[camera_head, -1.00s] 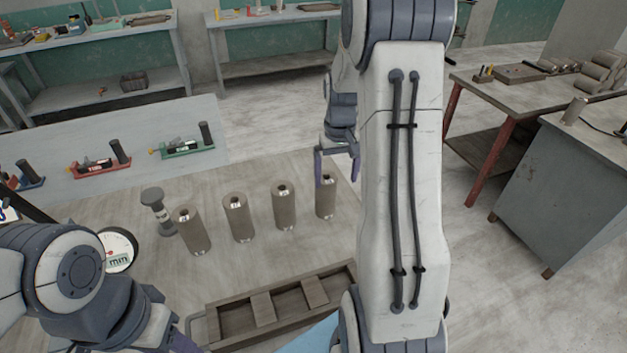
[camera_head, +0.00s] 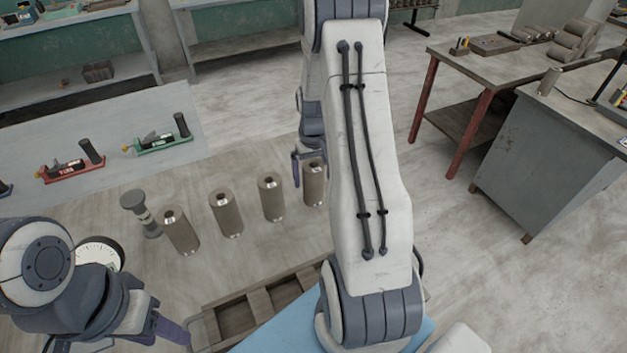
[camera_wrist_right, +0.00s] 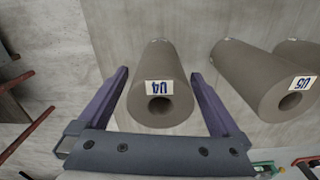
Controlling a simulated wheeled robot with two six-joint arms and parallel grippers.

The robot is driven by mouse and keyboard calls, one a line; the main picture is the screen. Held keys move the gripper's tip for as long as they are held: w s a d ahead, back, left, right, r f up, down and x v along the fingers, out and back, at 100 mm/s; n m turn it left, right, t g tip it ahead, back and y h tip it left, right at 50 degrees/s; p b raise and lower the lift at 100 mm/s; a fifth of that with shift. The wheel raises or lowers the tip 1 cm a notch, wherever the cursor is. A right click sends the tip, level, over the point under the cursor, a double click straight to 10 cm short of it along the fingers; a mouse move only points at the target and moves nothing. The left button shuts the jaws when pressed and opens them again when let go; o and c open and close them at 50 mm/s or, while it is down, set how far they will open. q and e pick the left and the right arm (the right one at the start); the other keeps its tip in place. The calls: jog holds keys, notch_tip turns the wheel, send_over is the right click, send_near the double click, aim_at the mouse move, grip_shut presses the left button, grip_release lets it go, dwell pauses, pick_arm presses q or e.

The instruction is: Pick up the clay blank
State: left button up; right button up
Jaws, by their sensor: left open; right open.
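Several grey-brown clay cylinders stand upright in a slanting row on the table in the head view: one at left (camera_head: 181,231), two in the middle (camera_head: 226,215) (camera_head: 271,197), one at the right end (camera_head: 314,183). My right gripper (camera_head: 309,164) is at the right-end cylinder, partly hidden by my arm. In the right wrist view, its open purple fingers (camera_wrist_right: 160,76) lie either side of a cylinder (camera_wrist_right: 160,112) whose inverted label seems to read U4, with gaps beside it. A cylinder labelled U5 (camera_wrist_right: 262,80) stands outside the fingers. My left gripper (camera_head: 168,330) is open and empty at lower left.
A wooden tray with compartments (camera_head: 200,333) lies at the near edge. A waisted grey post (camera_head: 140,212) and round dial (camera_head: 100,253) stand left of the row. Red (camera_head: 70,170) and green (camera_head: 160,143) hand tools lie on a pale panel behind.

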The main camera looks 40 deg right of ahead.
jog(key=shift+f, duration=1.4)
grip_shut()
jog(key=shift+r, duration=0.1)
